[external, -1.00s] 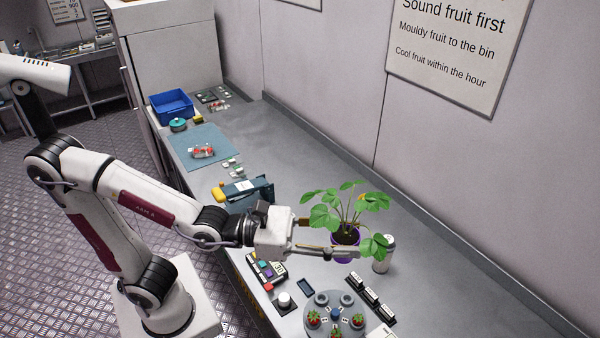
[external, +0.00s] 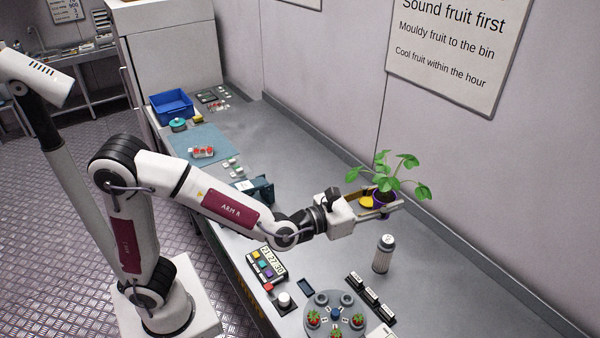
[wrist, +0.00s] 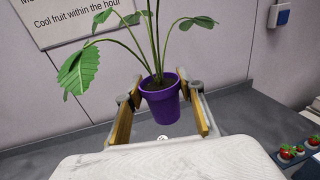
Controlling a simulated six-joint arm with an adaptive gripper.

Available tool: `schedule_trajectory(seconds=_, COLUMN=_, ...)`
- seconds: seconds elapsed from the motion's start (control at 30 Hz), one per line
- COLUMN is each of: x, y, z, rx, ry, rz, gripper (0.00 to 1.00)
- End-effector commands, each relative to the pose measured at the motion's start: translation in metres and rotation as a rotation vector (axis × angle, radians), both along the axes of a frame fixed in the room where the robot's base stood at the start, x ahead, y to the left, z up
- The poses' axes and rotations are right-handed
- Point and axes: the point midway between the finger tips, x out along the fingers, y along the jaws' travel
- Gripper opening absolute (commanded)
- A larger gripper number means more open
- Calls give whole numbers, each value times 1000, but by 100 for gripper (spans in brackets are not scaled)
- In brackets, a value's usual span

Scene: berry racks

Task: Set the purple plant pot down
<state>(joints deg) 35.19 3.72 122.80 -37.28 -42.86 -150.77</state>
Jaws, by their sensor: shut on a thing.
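The purple plant pot (external: 382,205) holds a leafy green plant and is near the back wall. My gripper (external: 378,206) is shut on it, with a finger on each side. In the wrist view the pot (wrist: 161,105) is upright between the wooden-faced fingers of my gripper (wrist: 162,112). Grey bench surface shows below it there, but I cannot tell whether its base touches.
A white-and-grey canister (external: 383,254) stands in front of the pot. A button panel (external: 266,265), a round tray (external: 335,329) with strawberries and black blocks (external: 369,296) lie nearer. A blue crate (external: 171,106) is at the far left. Bench left of the pot is fairly clear.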

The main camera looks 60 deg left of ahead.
Motion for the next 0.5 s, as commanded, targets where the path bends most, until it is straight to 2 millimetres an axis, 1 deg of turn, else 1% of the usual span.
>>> schedule_trajectory(seconds=0.03, x=9, y=6, z=-6, rx=0, ry=1, rz=30, gripper=15)
schedule_trajectory(seconds=0.2, x=34, y=29, z=-23, rx=1, ry=2, rz=131, gripper=15)
schedule_trajectory(seconds=0.5, x=70, y=73, z=-59, rx=1, ry=1, rz=313, gripper=15)
